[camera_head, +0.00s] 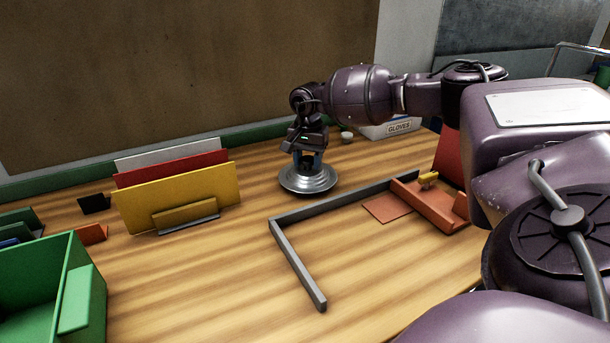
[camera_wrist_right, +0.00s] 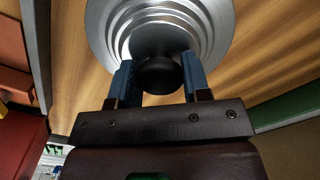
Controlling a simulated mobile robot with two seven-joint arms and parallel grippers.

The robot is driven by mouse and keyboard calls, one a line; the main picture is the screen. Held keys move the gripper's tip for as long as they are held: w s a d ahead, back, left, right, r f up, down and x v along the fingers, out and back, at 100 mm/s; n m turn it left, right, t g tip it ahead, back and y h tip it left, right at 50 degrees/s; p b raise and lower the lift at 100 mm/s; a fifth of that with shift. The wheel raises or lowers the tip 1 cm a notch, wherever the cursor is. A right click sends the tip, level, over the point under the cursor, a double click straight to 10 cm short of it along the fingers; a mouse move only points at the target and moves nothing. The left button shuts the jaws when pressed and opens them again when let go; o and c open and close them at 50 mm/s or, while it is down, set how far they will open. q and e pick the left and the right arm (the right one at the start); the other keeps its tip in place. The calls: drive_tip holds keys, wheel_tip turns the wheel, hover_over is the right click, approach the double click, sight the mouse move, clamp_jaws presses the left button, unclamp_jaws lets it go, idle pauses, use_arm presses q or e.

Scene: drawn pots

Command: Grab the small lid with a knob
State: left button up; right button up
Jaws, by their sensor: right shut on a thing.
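The small lid (camera_head: 308,181) is a round, stepped silver metal disc near the middle of the wooden table. In the right wrist view the lid (camera_wrist_right: 210,18) fills the top, with a dark round knob (camera_wrist_right: 160,74) at its centre. My right gripper (camera_head: 308,160) comes down over the lid from above. In the wrist view its blue fingers (camera_wrist_right: 158,78) are on both sides of the knob, shut on it. I cannot tell whether the lid touches the table or is slightly raised. My left gripper is not in view.
A grey L-shaped bar (camera_head: 297,262) lies right of centre. An orange holder (camera_head: 432,205) stands to the right, and a gloves box (camera_head: 390,129) behind. Yellow, red and white upright panels (camera_head: 180,196) stand left. A green bin (camera_head: 82,300) is at front left.

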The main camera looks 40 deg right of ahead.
sight(308, 158)
drive_tip(key=shift+r+p, duration=0.45)
drive_tip(key=shift+r, duration=1.25)
